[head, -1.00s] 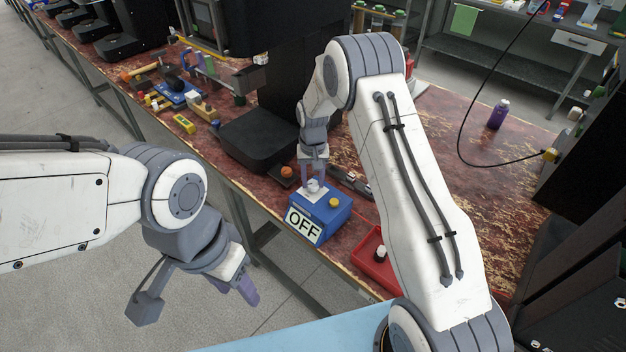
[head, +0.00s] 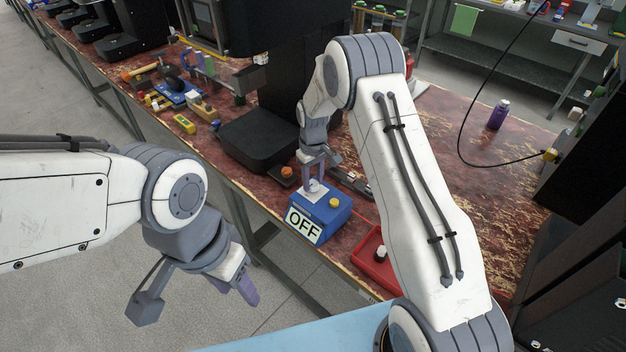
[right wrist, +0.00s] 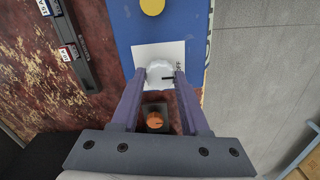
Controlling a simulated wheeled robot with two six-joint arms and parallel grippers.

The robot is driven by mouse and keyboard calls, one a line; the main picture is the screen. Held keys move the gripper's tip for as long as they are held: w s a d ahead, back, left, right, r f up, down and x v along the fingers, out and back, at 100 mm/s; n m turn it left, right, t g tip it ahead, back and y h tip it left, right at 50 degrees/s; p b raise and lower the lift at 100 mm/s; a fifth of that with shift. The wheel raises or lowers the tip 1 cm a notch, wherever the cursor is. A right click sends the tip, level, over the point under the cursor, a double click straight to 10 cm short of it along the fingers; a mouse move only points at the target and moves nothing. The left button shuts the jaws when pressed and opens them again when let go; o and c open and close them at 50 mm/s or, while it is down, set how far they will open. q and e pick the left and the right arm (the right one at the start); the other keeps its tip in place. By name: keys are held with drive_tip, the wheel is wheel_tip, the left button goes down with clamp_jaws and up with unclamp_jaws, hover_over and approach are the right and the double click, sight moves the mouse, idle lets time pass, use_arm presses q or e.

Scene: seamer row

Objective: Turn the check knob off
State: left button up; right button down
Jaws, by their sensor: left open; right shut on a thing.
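A blue box (head: 336,218) with an "OFF" sign on its front stands on the worn red bench. A pale check knob (head: 315,186) sits on a white plate (head: 312,196) on its top; a yellow button (head: 334,202) is beside it. My right gripper (head: 315,182) reaches down from above and is shut on the knob. In the right wrist view, both fingers (right wrist: 165,82) flank the whitish knob (right wrist: 159,71), with a small dark pointer at its right side. My left gripper (head: 204,298) is open and empty, off the bench over the floor.
A black machine base (head: 258,140) stands behind. A purple bottle (head: 498,115) stands farther right.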

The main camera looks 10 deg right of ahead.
sight(314, 183)
drive_tip(key=shift+r, duration=0.1)
idle(0.3)
drive_tip(key=shift+c, duration=2.1)
unclamp_jaws()
wheel_tip(314, 183, up, 10)
drive_tip(key=b, duration=0.1)
drive_tip(key=shift+r, duration=0.25)
drive_tip(key=shift+d, duration=0.1)
